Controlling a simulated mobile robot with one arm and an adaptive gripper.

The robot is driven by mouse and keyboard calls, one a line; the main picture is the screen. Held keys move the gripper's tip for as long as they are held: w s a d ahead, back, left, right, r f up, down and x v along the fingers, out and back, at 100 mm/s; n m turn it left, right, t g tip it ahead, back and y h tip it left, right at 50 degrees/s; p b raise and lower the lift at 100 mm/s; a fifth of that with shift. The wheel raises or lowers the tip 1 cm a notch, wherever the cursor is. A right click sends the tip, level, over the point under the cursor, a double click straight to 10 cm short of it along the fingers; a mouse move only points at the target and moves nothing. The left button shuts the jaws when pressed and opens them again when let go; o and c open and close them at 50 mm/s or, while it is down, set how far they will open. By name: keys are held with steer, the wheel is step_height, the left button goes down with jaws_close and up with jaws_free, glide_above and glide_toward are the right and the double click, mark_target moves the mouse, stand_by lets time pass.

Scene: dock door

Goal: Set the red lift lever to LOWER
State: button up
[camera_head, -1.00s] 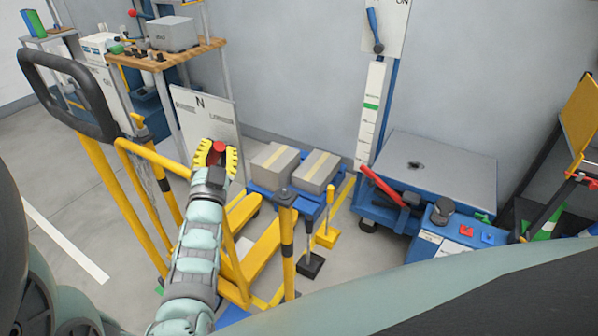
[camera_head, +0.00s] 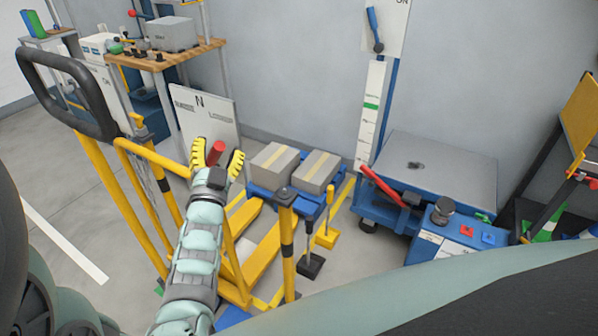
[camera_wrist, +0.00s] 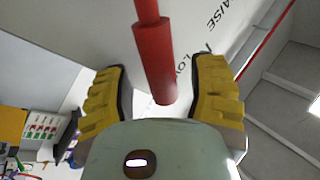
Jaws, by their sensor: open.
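The red lift lever (camera_head: 216,150) stands out in front of a white panel (camera_head: 212,104) marked with N and faint words at both sides. In the wrist view, the lever's thick red grip (camera_wrist: 154,62) lies between my yellow fingers, with a gap on each side. My gripper (camera_head: 218,160) is open around the lever and does not hold it. In the wrist view, the panel (camera_wrist: 205,55) shows RAISE and part of LOW. The lever's base is hidden, and I cannot tell exactly which mark it points to.
A yellow frame with a black handle (camera_head: 72,92) stands close left of my arm. Boxes (camera_head: 316,170) on a blue pallet stand to the right. Farther right is a blue lift table (camera_head: 436,165) with another red handle (camera_head: 382,185). A yellow post (camera_head: 287,240) stands nearby.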

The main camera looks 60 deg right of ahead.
steer(key=v, duration=1.2)
stand_by(0.3)
